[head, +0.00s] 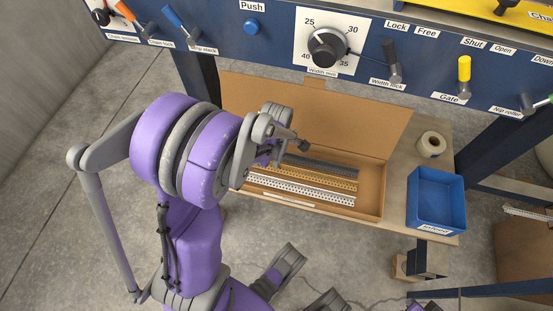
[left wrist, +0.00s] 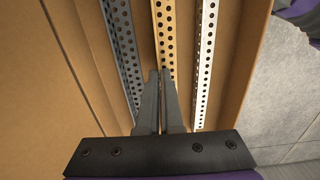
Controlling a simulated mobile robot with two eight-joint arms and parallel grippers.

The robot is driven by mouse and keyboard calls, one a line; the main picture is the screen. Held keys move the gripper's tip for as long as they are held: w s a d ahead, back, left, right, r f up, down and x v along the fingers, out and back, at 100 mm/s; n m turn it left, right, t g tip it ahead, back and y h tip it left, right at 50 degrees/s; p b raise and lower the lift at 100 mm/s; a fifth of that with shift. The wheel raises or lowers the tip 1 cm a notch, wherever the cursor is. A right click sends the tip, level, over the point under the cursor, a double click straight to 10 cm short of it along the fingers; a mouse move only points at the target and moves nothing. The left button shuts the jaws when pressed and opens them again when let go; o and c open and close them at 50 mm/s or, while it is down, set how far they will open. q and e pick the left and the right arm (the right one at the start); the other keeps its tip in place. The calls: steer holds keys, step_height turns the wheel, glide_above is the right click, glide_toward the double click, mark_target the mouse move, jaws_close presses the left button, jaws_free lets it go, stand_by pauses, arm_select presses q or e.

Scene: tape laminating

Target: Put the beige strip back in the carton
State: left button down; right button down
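The beige strip (head: 330,183) is a perforated length lying inside the open cardboard carton (head: 373,203), between a dark grey strip (head: 322,166) and a white strip (head: 312,191). In the left wrist view the beige strip (left wrist: 164,30) runs up from my left fingertips (left wrist: 160,74). The fingers are close together with only a narrow gap, and look shut on the strip's edge; they hide the part below. In the head view my left gripper (head: 300,146) is over the carton, its tips mostly hidden. My right gripper cannot be made out.
The carton's raised lid (head: 340,115) stands behind the strips. A blue bin (head: 437,190) and a tape roll (head: 431,144) are to the right on the bench. A blue machine panel (head: 240,45) with knobs and levers spans the back.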

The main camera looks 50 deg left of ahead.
arm_select(q)
steer(key=shift+f+b, duration=0.3)
steer(key=shift+b, duration=0.05)
stand_by(0.7)
steer(key=c, duration=1)
jaws_free()
steer(key=shift+r, duration=0.15)
steer(key=shift+r+p, duration=2.05)
steer(key=shift+r, duration=0.85)
